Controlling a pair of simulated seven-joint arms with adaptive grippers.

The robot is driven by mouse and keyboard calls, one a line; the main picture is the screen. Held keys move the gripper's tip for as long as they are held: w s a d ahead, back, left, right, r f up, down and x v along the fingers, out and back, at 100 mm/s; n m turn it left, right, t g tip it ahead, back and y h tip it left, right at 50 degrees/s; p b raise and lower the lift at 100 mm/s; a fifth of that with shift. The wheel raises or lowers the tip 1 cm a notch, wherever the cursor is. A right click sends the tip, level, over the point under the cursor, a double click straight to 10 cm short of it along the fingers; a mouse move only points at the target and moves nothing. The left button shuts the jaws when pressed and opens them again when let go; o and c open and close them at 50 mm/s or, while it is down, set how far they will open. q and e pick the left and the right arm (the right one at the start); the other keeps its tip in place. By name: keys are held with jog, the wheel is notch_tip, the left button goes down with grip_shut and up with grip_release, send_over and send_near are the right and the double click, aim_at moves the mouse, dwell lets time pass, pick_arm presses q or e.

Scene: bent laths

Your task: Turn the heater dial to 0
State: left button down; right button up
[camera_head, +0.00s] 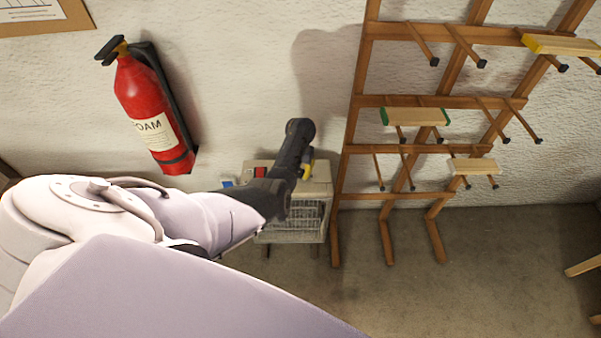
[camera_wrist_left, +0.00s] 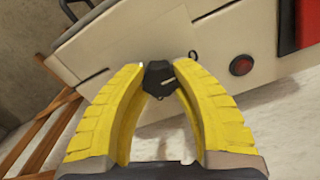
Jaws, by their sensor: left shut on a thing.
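The heater (camera_head: 292,228) stands on the floor against the wall, with a wire grille on its front. Its black dial (camera_wrist_left: 159,74) sits on the pale top panel (camera_wrist_left: 140,45) in the left wrist view. My left gripper (camera_wrist_left: 160,72) has its two yellow fingers shut on the dial, one tip at each side. In the head view the yellow of the left gripper (camera_head: 306,171) shows over the heater's top, and my arm hides the dial. Small dark marks lie beside the dial; I cannot read them or tell its setting. My right gripper is not in view.
A round red button or lamp (camera_wrist_left: 241,65) and a red part (camera_wrist_left: 308,22) are on the heater panel. A wooden rack (camera_head: 385,150) with pegs and several laths stands right of the heater. A red fire extinguisher (camera_head: 148,110) hangs left. Floor before the rack is clear.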

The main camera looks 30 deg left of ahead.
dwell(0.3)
pick_arm(q)
jog(key=c, duration=0.9)
grip_release()
notch_tip(320, 180, up, 12)
dwell(0.4)
